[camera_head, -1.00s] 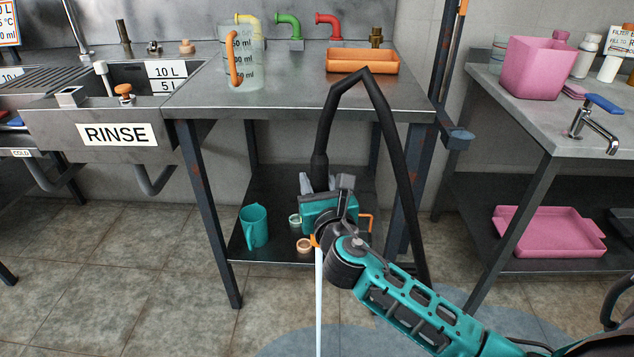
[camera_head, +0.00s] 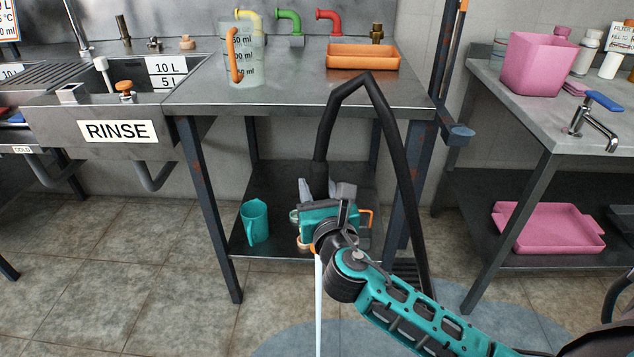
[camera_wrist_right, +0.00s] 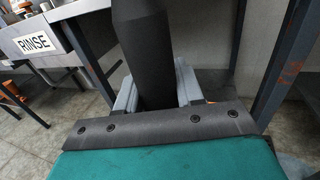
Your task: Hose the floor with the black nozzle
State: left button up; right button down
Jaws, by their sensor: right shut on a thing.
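The black nozzle (camera_head: 320,178) stands upright in my right gripper (camera_head: 327,190), its black hose (camera_head: 352,84) arching up and down to the right. The right wrist view shows the grey fingers shut on both sides of the black nozzle (camera_wrist_right: 143,50). Its lower end is hidden behind my gripper. A thin white water stream (camera_head: 319,305) drops from below the gripper to the bottom picture edge. The tiled floor (camera_head: 110,270) has bluish wet-looking patches (camera_head: 290,345) at the bottom middle. My left gripper is not in view.
A steel table (camera_head: 200,98) stands behind my gripper, with a clear jug (camera_head: 247,68) and orange tray (camera_head: 365,57) on top. A teal jug (camera_head: 254,222) stands on its lower shelf. The rinse sink (camera_head: 70,125) is left, a pink-tray shelf (camera_head: 470,195) right. Floor at left is clear.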

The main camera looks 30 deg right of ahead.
jog(key=shift+s+a+p, duration=0.15)
jog(key=shift+s+a, duration=0.35)
jog(key=shift+s, duration=0.35)
jog(key=shift+s+a+p, duration=0.1)
jog(key=shift+s+a, duration=0.45)
jog(key=shift+s, duration=0.25)
jog(key=shift+s+a+p, duration=0.15)
jog(key=shift+s+a, duration=0.35)
jog(key=shift+s, duration=0.35)
jog(key=shift+d, duration=0.1)
jog(key=shift+s+d, duration=0.55)
jog(key=shift+d, duration=0.3)
jog(key=shift+p, duration=0.3)
dwell(0.8)
jog(key=shift+s+d, duration=0.55)
jog(key=shift+d, duration=0.35)
dwell(1.0)
